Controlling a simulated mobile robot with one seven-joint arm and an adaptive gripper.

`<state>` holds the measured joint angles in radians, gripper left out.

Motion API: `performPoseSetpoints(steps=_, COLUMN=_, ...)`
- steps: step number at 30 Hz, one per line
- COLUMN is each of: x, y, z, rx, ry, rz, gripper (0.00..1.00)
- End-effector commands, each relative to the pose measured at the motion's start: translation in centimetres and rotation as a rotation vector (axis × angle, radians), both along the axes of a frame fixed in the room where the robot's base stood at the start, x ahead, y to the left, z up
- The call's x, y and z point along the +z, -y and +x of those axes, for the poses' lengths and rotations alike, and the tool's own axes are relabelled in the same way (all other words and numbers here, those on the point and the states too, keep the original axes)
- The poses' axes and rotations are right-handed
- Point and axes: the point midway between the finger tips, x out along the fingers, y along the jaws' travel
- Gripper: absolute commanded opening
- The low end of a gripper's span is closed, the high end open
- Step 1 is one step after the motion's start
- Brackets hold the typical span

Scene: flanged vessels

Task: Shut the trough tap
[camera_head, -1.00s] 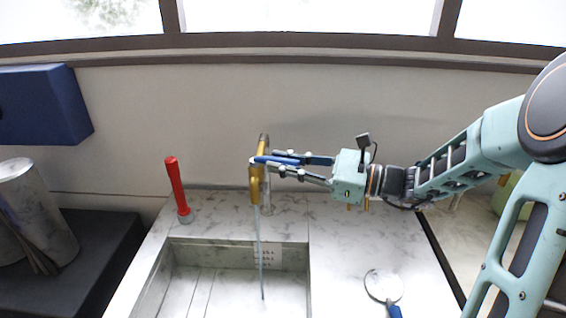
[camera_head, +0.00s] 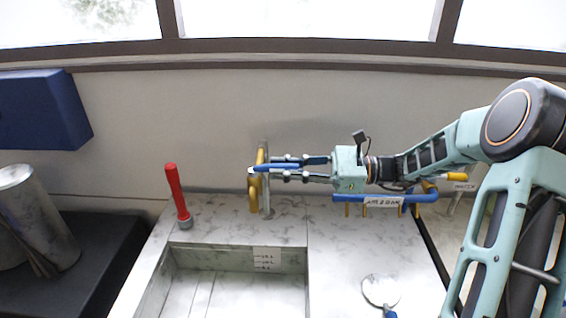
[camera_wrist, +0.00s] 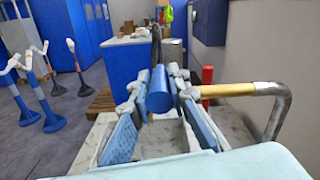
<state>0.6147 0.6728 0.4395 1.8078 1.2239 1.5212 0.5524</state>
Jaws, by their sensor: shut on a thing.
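The trough tap has a gold spout (camera_head: 254,195) and a blue handle (camera_head: 262,168) at the back edge of the marble trough (camera_head: 240,257). No water stream shows below the spout. My gripper (camera_head: 276,168) reaches in from the right and is shut on the blue handle. A gold pipe section (camera_wrist: 226,90) joins a bent grey pipe (camera_wrist: 281,105) on the right there. My fingers hide part of the tap.
A red-handled tool (camera_head: 177,193) stands left of the tap. A magnifier-like round tool (camera_head: 381,290) lies on the right counter. A blue rail (camera_head: 420,196) with a label is behind my arm. A blue box (camera_head: 42,108) is on the left wall.

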Motion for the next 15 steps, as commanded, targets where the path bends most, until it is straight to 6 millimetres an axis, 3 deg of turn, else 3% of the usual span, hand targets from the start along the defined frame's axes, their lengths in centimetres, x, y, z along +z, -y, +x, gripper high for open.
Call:
performPoseSetpoints(steps=11, x=0.13, y=0.03, z=0.14, rx=0.016, ry=0.002, rz=0.003, gripper=0.0)
performPoseSetpoints(steps=12, x=0.13, y=0.03, z=0.14, rx=0.015, ry=0.002, rz=0.003, gripper=0.18)
performPoseSetpoints(steps=15, x=0.11, y=0.03, z=0.12, rx=0.016, ry=0.002, rz=0.002, gripper=0.29)
